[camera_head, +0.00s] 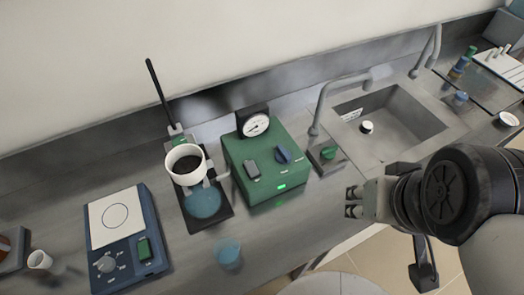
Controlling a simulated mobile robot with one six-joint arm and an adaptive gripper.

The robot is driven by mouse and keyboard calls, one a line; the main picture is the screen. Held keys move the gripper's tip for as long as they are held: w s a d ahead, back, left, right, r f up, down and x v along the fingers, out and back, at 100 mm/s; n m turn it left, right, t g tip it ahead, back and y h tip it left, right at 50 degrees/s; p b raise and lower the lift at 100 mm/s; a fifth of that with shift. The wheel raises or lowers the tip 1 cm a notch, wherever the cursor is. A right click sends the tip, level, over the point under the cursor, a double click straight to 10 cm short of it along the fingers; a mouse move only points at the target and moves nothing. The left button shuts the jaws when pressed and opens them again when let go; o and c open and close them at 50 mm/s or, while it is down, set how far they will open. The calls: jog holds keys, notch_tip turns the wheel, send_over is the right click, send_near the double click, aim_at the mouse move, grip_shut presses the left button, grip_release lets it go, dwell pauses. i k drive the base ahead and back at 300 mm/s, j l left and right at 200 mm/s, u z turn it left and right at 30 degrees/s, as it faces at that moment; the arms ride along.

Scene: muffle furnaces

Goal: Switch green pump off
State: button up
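The green pump (266,165) is a box on the bench with a round white gauge (256,125) on top at its back. Its top face carries a grey rocker switch (252,170) and a blue knob (284,155). A small light (281,187) on its front glows green. My gripper (353,201) is to the right of the pump, apart from it, with its fingertips pointing left. Its two stubby tips show small, and I cannot tell whether they are open or shut. I see nothing held.
A stirrer (222,211) with a white pot (185,165) and upright rod stands left of the pump. Right are a tap (322,105), a green-knobbed block (327,157) and a sink (390,125). A bluish cup (229,252) stands in front.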

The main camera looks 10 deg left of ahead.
aim_at(253, 171)
jog(key=l+u, duration=0.1)
jog(key=u, duration=0.3)
jog(key=l+u, duration=0.1)
jog(key=u, duration=0.25)
jog(key=l+u, duration=0.1)
jog(key=u, duration=0.3)
